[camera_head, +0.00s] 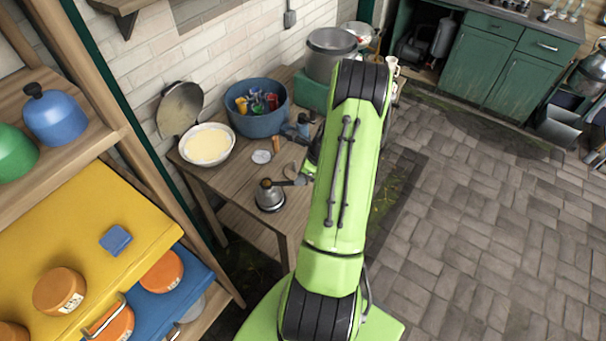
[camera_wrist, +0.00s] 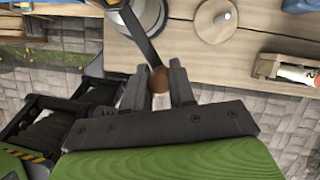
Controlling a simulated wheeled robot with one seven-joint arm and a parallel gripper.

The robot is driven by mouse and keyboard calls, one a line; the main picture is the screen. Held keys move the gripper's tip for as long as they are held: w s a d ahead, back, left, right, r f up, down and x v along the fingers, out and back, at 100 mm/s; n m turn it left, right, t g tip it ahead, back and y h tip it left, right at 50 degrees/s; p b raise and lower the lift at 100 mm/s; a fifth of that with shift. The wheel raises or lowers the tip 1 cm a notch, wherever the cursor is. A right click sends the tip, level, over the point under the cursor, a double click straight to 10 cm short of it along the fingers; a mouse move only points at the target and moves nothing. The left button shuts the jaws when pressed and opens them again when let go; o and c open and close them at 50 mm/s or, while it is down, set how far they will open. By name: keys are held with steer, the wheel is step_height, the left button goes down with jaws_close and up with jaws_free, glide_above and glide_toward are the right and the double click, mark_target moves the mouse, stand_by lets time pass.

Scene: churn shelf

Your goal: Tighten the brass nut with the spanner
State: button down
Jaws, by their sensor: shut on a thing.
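A grey metal fitting with a round, flared base (camera_head: 269,201) stands on the wooden table in the head view. It also shows in the wrist view at the top edge (camera_wrist: 147,14). The brass nut is too small and covered to make out clearly at its top. The spanner (camera_wrist: 142,38) has a dark shank and a brown grip, and its far end reaches the fitting; whether it is seated on the nut I cannot tell. My gripper (camera_wrist: 158,82) is shut on the spanner's brown grip, beside the table's edge. In the head view my arm partly hides it.
The wooden table (camera_head: 228,181) also bears a white bowl (camera_head: 207,145), a blue tub (camera_head: 257,121) of coloured items and a small pale disc (camera_head: 262,156). A steel pot (camera_head: 331,54) stands behind. Paved floor at right is clear.

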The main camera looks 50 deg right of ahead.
steer(key=shift+r+p, duration=2.3)
steer(key=shift+r, duration=0.8)
steer(key=shift+f, duration=0.1)
